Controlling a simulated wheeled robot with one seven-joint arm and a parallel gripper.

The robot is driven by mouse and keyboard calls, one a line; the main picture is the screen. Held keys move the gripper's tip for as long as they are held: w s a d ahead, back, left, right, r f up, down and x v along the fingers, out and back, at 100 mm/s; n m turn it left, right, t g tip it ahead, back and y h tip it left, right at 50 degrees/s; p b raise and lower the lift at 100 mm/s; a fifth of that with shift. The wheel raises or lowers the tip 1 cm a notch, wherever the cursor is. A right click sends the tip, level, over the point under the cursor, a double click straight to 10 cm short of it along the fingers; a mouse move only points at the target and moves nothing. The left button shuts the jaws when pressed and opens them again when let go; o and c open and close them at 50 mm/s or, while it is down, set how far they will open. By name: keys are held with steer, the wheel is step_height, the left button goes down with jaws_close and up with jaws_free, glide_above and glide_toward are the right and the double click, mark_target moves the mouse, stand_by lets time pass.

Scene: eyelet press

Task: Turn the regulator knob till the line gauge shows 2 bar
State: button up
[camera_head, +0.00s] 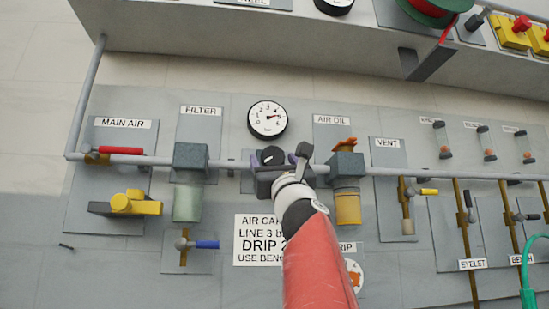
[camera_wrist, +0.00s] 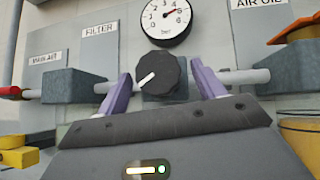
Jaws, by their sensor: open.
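The regulator knob (camera_wrist: 160,80) is black and ribbed, with a white mark pointing to the lower left in the wrist view. It also shows in the head view (camera_head: 271,155). The round white line gauge (camera_head: 267,119) is above the knob. In the wrist view the gauge (camera_wrist: 166,22) has its needle pointing to the upper right, around 4 to 5; the exact reading is hard to tell. My gripper (camera_wrist: 161,67) is open, with one purple finger on either side of the knob and visible gaps. The knob's lower part and mount are partly hidden.
A grey pipe (camera_head: 230,163) runs left and right of the knob. The filter (camera_head: 189,185) is to the left and the air oil unit (camera_head: 347,190) to the right. A red main air handle (camera_head: 121,150) is farther left. A shelf (camera_head: 300,45) overhangs above.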

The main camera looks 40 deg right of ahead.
steer(key=c, duration=1)
steer(key=shift+n+y+p, duration=0.35)
steer(key=shift+n+y, duration=0.05)
steer(key=shift+n, duration=0.3)
steer(key=n+y+p, duration=0.1)
steer(key=n+y, duration=0.2)
steer(key=n+y+p, duration=0.2)
steer(key=n+y, duration=0.1)
steer(key=n+y+p, duration=0.2)
steer(key=n+y, duration=0.1)
steer(key=n, duration=0.1)
steer(key=shift+s+d+r, duration=0.15)
steer(key=shift+d+r, duration=0.15)
steer(key=shift+r, duration=0.05)
steer(key=shift+s+d+f+n+g+y+p, duration=0.1)
steer(key=shift+n+g+y+p, duration=0.5)
steer(key=shift+n, duration=0.55)
steer(key=shift+n+g+y+p, duration=0.25)
steer(key=shift+n+g+y, duration=0.45)
steer(key=shift+n+y, duration=0.35)
steer(key=shift+n, duration=0.3)
steer(key=o, duration=1)
